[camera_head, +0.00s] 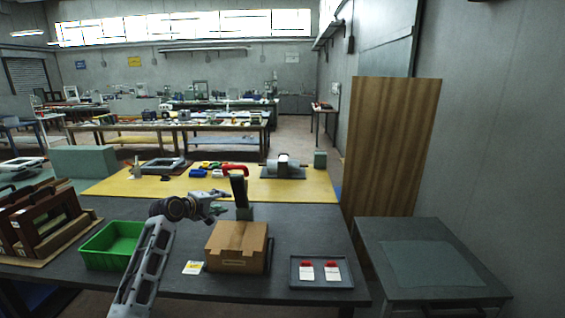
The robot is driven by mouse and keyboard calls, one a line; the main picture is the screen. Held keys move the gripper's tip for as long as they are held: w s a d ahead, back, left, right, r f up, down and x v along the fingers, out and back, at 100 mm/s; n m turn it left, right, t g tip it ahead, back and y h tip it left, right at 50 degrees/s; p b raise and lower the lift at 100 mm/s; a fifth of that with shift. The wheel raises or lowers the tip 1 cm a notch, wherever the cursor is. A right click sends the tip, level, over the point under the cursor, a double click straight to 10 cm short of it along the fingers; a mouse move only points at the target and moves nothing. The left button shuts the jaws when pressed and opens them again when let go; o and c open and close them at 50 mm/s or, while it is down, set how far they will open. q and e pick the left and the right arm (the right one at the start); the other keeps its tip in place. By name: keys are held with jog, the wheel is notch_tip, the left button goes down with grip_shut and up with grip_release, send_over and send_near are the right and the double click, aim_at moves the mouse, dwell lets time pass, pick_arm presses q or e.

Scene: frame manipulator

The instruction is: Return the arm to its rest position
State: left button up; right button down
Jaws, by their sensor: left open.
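My left arm rises from the bottom edge in the head view and bends to the right. My left gripper (221,203) is open and appears empty above the table, just to the upper left of a brown cardboard box (236,247). My right gripper is not in view.
A green bin (98,262) stands left, partly behind my arm. Wooden frames (43,228) stand in a rack at far left. A grey tray (293,272) with two red-and-white items lies right of the box. Tools lie on a yellow mat (309,192) behind.

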pick_arm(q)
jog(key=s+d+f+m+g+y, duration=0.3)
jog(key=s+f+m, duration=0.4)
jog(key=s+f, duration=1.3)
jog(key=s+a+f+m+g+y, duration=0.1)
jog(key=s+f+m+g, duration=0.2)
jog(key=s, duration=1.1)
jog(key=s+a+f+m+g+y, duration=0.1)
jog(key=s+f+m+g+y, duration=0.15)
jog(key=s, duration=1.25)
notch_tip(320, 180, down, 33)
jog(key=s+g, duration=0.2)
jog(key=s+a+f, duration=0.2)
jog(key=s+f, duration=0.8)
jog(key=s, duration=0.1)
jog(key=s+a+f+m, duration=0.1)
jog(key=s+a+f, duration=0.1)
jog(key=s+f, duration=0.8)
jog(key=shift+s+f+g, duration=0.15)
jog(key=shift+s+g, duration=0.3)
jog(key=shift+s, duration=0.4)
